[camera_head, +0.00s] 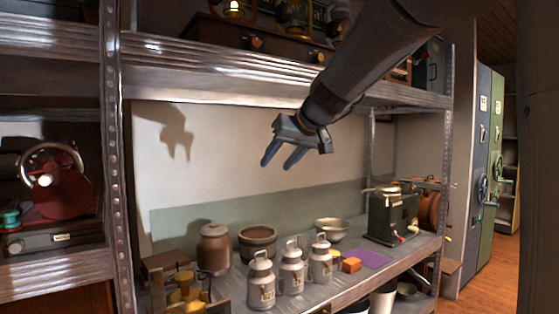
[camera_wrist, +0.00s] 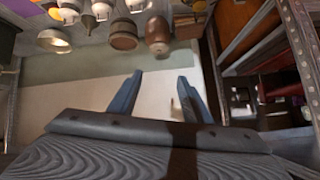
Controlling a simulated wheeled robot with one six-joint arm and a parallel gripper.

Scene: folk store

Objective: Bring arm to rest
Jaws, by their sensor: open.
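My gripper (camera_head: 283,157) hangs from my arm in front of the shelf unit, above the lower shelf and below the upper one. Its two blue-grey fingers are spread apart with nothing between them. In the wrist view the open fingers (camera_wrist: 160,97) stand out against the pale back wall. Its shadow falls on the wall to the left. The gripper touches nothing that I can see.
The lower shelf (camera_head: 300,303) holds several milk cans (camera_head: 292,268), a brown jar (camera_head: 214,249), a dark pot (camera_head: 258,243), a metal bowl (camera_head: 331,230), an orange block (camera_head: 351,265), a purple sheet (camera_head: 368,258) and a dark machine (camera_head: 393,215). The upper shelf (camera_head: 220,59) lies close to my arm.

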